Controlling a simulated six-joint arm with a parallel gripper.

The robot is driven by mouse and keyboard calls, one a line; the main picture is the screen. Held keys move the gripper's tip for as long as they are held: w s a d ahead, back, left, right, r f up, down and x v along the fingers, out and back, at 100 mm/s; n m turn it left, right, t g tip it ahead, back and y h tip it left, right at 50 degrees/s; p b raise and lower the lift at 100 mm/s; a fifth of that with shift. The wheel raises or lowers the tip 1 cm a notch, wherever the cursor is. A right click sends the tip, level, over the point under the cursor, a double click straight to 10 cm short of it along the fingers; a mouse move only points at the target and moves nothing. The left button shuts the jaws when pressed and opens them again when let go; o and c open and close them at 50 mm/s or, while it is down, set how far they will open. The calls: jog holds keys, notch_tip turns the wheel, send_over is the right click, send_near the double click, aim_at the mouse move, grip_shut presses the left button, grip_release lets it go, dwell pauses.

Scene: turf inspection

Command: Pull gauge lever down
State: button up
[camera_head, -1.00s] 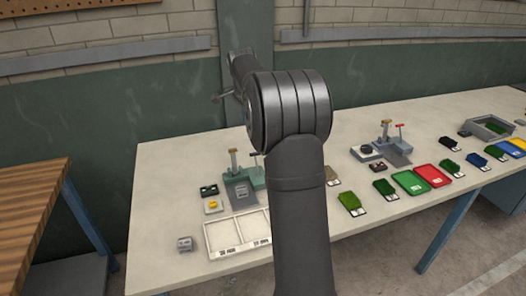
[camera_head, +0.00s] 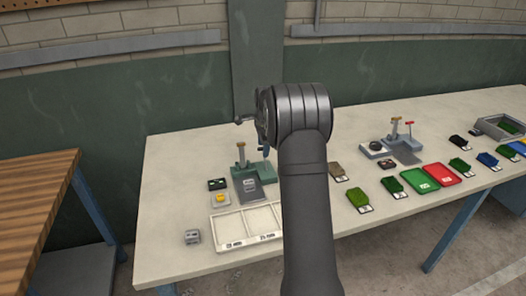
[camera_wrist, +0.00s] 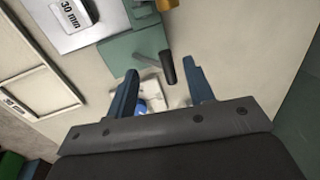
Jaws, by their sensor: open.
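The near gauge is a green stand with a brass-topped post (camera_head: 240,153) and a grey plate (camera_head: 250,187) at the left of the bench. In the wrist view its green body (camera_wrist: 135,48) and a plate marked 30 mm (camera_wrist: 72,14) show at the upper left. A dark lever handle (camera_wrist: 168,67) points toward me between the two blue fingertips of my gripper (camera_wrist: 160,67). The gripper is open, and no finger visibly touches the lever. In the head view my gripper hangs above the gauge, partly hidden by my arm, which also hides the lever.
A white divided tray (camera_head: 247,239) lies in front of the gauge. A second gauge with a red-tipped lever (camera_head: 409,124) stands to the right. A whitish-blue item (camera_wrist: 150,100) sits beneath my fingers.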

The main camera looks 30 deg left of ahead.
jog(key=shift+w+a+f, duration=0.1)
jog(key=shift+a+f, duration=0.05)
jog(key=shift+f, duration=0.6)
jog(key=shift+w+a+f, duration=0.1)
jog(key=shift+f, duration=0.65)
jog(key=shift+c, duration=0.2)
jog(key=shift+r, duration=0.1)
grip_shut()
